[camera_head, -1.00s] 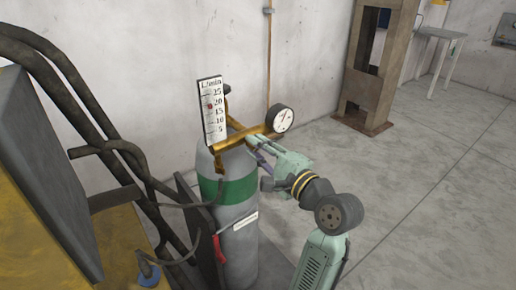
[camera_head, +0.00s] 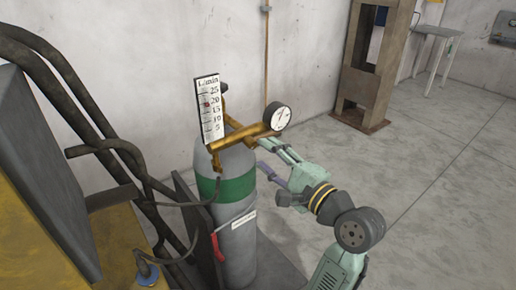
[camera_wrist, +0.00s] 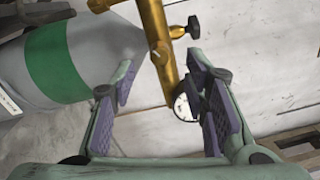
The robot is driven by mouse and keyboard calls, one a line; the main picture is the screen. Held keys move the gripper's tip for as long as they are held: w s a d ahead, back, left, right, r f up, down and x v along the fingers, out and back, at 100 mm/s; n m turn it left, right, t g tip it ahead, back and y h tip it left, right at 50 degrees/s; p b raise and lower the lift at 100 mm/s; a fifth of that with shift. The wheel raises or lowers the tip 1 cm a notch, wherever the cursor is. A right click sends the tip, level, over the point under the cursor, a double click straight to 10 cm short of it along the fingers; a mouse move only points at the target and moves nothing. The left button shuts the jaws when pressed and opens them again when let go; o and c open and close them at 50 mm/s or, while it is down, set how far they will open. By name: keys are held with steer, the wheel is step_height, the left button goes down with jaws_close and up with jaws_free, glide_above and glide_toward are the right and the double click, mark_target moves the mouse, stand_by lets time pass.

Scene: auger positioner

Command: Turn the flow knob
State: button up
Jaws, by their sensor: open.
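The brass regulator (camera_head: 245,134) sits on top of a grey cylinder with a green band (camera_head: 236,188). It carries an upright flow scale (camera_head: 208,108) and a round gauge (camera_head: 277,116). A dark knob (camera_head: 224,87) shows beside the scale's top; a black knob on a short stem (camera_wrist: 193,27) shows in the wrist view, and I cannot tell if they are the same. My gripper (camera_head: 270,158) is open and empty, right of the cylinder and below the gauge. In the wrist view its spread fingers (camera_wrist: 161,72) frame the brass body, apart from the black knob.
Black hoses and bent tubes (camera_head: 95,110) crowd the left, near a yellow-topped unit (camera_head: 45,240). A red-handled part (camera_head: 217,245) hangs by the cylinder. A brown metal frame (camera_head: 365,85) stands at the back right. The floor right of my arm is clear.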

steer(key=v, duration=0.7)
stand_by(0.3)
